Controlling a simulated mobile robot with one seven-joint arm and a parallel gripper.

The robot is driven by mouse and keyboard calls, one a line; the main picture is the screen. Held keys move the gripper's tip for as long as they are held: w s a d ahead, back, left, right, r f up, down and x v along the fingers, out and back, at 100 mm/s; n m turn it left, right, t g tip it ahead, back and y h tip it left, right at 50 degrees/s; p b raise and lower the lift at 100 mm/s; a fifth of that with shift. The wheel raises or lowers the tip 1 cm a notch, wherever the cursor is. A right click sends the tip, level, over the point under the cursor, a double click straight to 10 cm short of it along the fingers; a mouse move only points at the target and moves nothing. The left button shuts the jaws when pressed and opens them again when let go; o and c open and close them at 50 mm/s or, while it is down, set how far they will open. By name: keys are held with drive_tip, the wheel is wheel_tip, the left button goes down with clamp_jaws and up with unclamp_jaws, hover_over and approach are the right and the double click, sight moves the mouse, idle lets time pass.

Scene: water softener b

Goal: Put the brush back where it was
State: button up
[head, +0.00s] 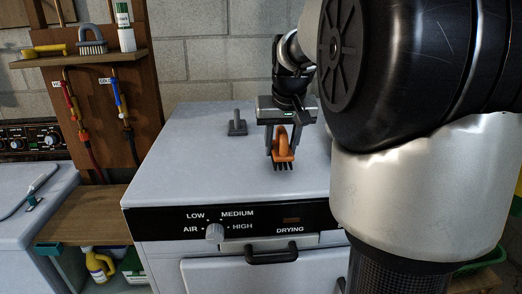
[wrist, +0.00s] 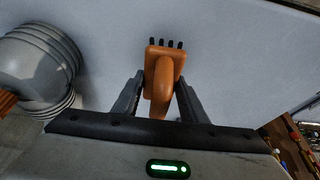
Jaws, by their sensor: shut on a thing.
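An orange brush (head: 284,146) with dark bristles is between the fingers of my gripper (head: 282,152), over the top of the white dryer (head: 195,155), near its front edge. My gripper is shut on the brush's handle, with the bristles pointing down in the head view. I cannot tell whether the bristles touch the dryer top. In the wrist view, the brush (wrist: 163,75) sits between both fingers of my gripper (wrist: 159,84). A dark grey object with an upright handle (head: 237,125) stands on the dryer top, left of my gripper.
A wooden shelf (head: 80,60) at the upper left holds a grey-handled brush (head: 91,41), a yellow-handled tool (head: 45,50) and a white-green bottle (head: 125,27). Hoses with red and blue valves hang below. The dryer top's left side is clear. My arm hides the right side.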

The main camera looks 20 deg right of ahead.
drive_tip(key=shift+f, duration=0.95)
drive_tip(key=shift+f, duration=0.1)
drive_tip(key=o, duration=1)
drive_tip(key=shift+f, duration=0.1)
